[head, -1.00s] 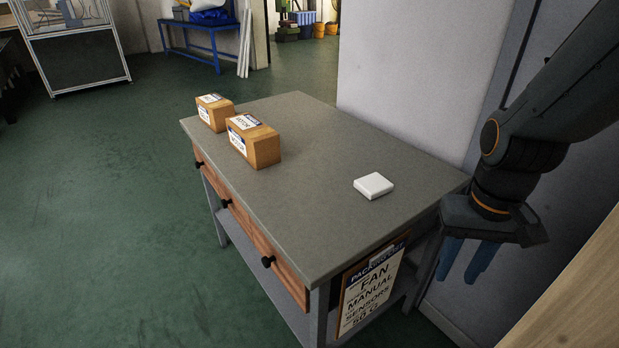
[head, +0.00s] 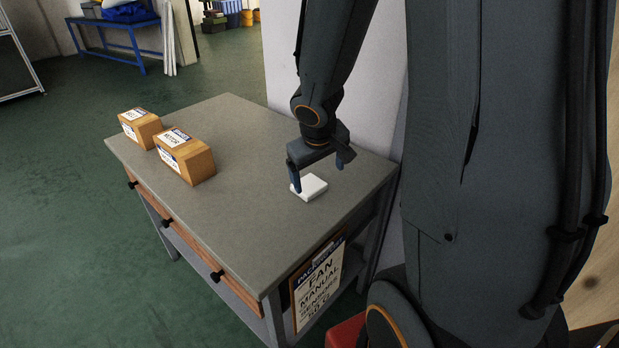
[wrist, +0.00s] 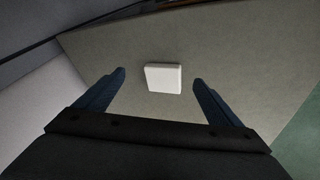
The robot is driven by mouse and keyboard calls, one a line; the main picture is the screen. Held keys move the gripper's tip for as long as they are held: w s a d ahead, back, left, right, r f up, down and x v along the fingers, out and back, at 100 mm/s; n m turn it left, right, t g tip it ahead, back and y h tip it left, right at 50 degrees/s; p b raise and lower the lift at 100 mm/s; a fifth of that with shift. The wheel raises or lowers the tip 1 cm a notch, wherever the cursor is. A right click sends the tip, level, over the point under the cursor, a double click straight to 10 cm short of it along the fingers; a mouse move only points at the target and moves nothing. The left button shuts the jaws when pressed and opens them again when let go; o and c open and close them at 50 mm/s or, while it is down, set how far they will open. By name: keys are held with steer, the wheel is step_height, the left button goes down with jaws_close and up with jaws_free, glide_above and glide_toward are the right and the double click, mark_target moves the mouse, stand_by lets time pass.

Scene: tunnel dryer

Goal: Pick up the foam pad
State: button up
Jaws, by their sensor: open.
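The foam pad (head: 311,187) is a small white square block lying flat on the grey table top, toward its right side. It also shows in the wrist view (wrist: 163,78), just beyond and between my two fingertips. My gripper (head: 319,176) points down over the pad with its blue fingers spread apart. In the wrist view my gripper (wrist: 158,78) is open and empty, with bare table on both sides of the pad. In the head view one finger overlaps the pad's left edge; I cannot tell whether it touches.
The table (head: 235,122) also bears two labelled cardboard boxes, a larger one (head: 184,158) and a smaller one (head: 140,128), to the left of the pad. A pale wall (head: 283,55) stands behind the table. The middle of the top is clear.

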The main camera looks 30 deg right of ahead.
steer(key=n+t+y+p, duration=0.1)
steer(key=n+y+p, duration=0.1)
steer(key=p, duration=0.2)
glide_toward(309, 184)
steer(key=w+d+r, duration=0.1)
steer(key=shift+w+d+f+p, duration=0.1)
steer(key=shift+w+p, duration=0.1)
steer(key=shift+p, duration=0.2)
steer(key=shift+s+f+n+y+p, duration=0.35)
steer(key=shift+f+y+p, duration=0.15)
steer(key=shift+y+p, duration=0.25)
steer(key=shift+f, duration=0.25)
steer(key=b+x, duration=0.4)
steer(key=x, duration=0.3)
steer(key=shift+f, duration=0.3)
steer(key=c, duration=1.1)
